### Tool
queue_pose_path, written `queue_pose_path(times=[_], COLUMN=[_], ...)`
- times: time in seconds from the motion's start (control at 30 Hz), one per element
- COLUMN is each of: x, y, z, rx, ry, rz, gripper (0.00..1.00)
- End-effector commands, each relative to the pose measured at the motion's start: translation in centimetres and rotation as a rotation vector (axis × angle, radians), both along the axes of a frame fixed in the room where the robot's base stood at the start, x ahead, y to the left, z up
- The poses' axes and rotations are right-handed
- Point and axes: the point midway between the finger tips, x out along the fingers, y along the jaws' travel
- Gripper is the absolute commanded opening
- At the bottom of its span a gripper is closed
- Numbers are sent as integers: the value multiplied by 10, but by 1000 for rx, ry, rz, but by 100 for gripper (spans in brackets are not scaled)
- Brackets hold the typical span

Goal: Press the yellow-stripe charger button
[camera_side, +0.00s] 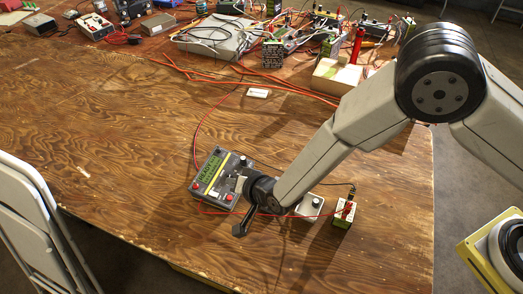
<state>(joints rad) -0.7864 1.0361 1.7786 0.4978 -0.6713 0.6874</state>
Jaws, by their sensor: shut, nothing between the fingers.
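The charger (211,177) is a grey box lying on the wooden table, with a green lit display (209,169) and a thin yellow stripe (221,171) beside the display. Small red spots, which look like buttons, show near its front left corner (197,186) and front edge (201,197). I cannot tell which button belongs to the yellow stripe. My gripper (239,231) is shut and empty, pointing down to the left, just right of and in front of the charger. My wrist covers part of the charger's right side. I cannot tell the gripper's height above the table.
A small grey box with a knob (311,204) and a green block with leads (342,212) stand right of my wrist. Red and black cables cross the table (120,150). Electronics crowd the back. A folding chair (35,215) stands at the left. The front left tabletop is clear.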

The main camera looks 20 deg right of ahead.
Motion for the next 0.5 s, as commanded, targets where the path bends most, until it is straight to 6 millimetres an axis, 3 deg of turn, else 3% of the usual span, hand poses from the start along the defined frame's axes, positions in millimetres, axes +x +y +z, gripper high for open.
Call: queue_pose_path(times=[0.5], x=[6], y=[6], z=[-49], rx=[-1], ry=[1], rz=[-1], gripper=[0])
